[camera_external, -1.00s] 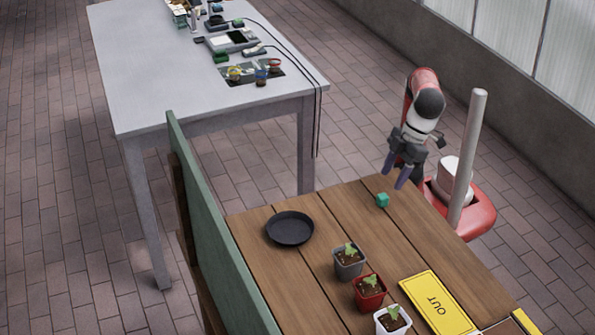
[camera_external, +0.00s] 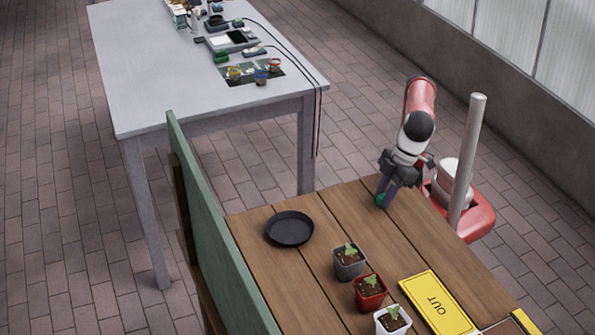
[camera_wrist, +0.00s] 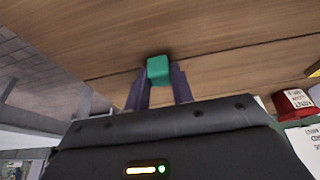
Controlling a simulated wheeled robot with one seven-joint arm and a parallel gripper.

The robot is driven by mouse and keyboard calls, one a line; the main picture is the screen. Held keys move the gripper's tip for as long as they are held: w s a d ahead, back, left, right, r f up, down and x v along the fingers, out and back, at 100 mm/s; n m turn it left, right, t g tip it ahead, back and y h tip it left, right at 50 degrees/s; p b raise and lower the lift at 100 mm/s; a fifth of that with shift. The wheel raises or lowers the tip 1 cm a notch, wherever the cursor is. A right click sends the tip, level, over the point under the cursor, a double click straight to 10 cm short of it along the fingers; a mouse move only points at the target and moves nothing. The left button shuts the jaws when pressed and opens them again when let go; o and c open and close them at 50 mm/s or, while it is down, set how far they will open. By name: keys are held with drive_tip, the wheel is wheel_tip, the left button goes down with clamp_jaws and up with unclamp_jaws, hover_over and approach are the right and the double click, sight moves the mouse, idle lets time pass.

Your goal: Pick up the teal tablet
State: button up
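The teal tablet, a small teal block (camera_external: 381,199), lies on the wooden table (camera_external: 330,205) near its far right corner. It also shows in the wrist view (camera_wrist: 159,69), between and just beyond the ends of the two fingers. My gripper (camera_external: 384,193) is down over the block, and its fingers hide part of it in the external view. In the wrist view my gripper's fingers (camera_wrist: 160,88) stand apart, one on each side of the block. I cannot tell whether they touch it.
A black round dish (camera_external: 290,228) sits left of the block. Small potted seedlings in a grey pot (camera_external: 348,264), a red pot (camera_external: 370,293) and a white pot (camera_external: 392,320) stand nearer. A yellow OUT sign (camera_external: 438,303) lies to their right. The wood around the block is clear.

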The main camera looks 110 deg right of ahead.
drive_tip(key=shift+c, duration=1.4)
drive_tip(key=shift+r, duration=0.15)
